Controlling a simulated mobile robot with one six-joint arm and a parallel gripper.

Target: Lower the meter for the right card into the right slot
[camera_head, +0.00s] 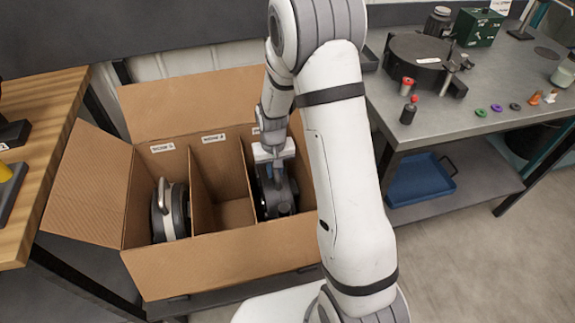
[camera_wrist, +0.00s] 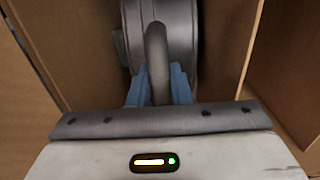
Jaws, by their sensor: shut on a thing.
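An open cardboard box (camera_head: 213,257) has three slots side by side. A dark round meter (camera_head: 283,200) is in the right slot, between the divider and the box's right side, partly hidden by my arm. My gripper (camera_head: 272,155) reaches down into that slot from above. In the wrist view, my gripper's blue fingers (camera_wrist: 158,90) are shut on the meter's curved handle (camera_wrist: 156,55), with the grey meter body (camera_wrist: 183,40) beyond. I cannot tell whether the meter touches the slot floor. Another meter with a pale band (camera_head: 172,212) stands in the left slot.
The middle slot (camera_head: 225,214) is empty. White labels mark the slots' back wall. Open flaps stick out at the left and back. A wooden table (camera_head: 45,130) is at left; a grey workbench (camera_head: 440,115) with small items is at right, above a blue tray (camera_head: 420,180).

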